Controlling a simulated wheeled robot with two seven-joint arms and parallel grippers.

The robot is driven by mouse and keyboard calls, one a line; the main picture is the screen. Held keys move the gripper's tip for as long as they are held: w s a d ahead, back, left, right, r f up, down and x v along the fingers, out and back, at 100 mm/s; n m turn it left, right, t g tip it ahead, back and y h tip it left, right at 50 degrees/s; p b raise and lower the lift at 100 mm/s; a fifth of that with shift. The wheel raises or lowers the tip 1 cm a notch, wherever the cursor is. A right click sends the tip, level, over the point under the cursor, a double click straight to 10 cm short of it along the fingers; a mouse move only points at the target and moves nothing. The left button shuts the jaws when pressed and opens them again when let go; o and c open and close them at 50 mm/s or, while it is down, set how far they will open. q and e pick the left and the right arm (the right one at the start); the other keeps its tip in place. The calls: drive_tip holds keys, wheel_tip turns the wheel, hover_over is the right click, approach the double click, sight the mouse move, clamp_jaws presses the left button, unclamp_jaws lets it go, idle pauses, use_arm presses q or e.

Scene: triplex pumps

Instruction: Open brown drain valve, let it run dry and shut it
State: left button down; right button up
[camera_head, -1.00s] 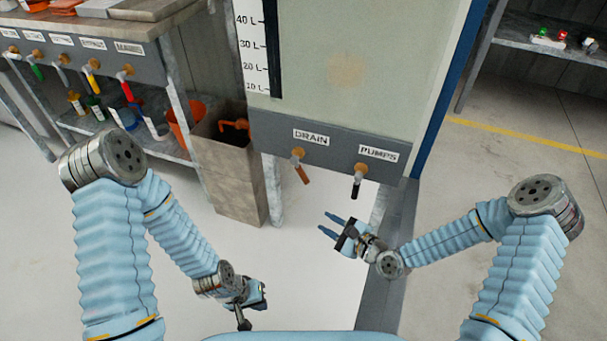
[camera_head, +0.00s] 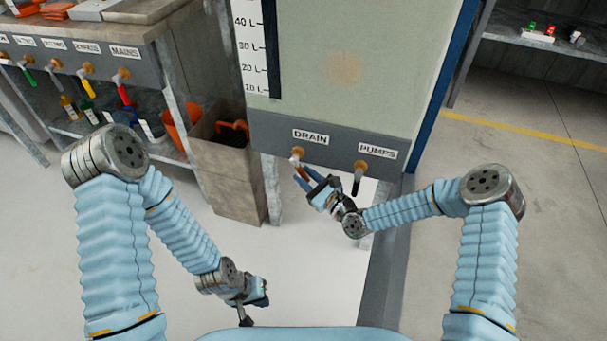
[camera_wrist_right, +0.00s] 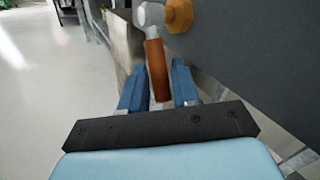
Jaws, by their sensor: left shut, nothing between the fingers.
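The brown drain valve handle (camera_head: 300,171) hangs under the DRAIN label (camera_head: 311,137) on the grey panel of the tank, pointing down and slightly right. In the right wrist view the brown handle (camera_wrist_right: 157,70) hangs from a silver valve body on a brass fitting (camera_wrist_right: 180,15). My right gripper (camera_head: 303,177) is open at the handle. In the right wrist view its blue fingers (camera_wrist_right: 160,88) stand on either side of the handle's lower part, with gaps visible. My left gripper (camera_head: 257,300) is shut and empty, low over the pale floor.
The black-handled PUMPS valve (camera_head: 357,183) hangs just right of my right gripper. A brown bin (camera_head: 225,175) and a table leg (camera_head: 272,190) stand to the left. A bench with several coloured valves (camera_head: 85,75) is at the upper left. The floor (camera_head: 170,270) below is clear.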

drive_tip(key=shift+w+a, duration=0.35)
drive_tip(key=shift+w, duration=0.05)
clamp_jaws()
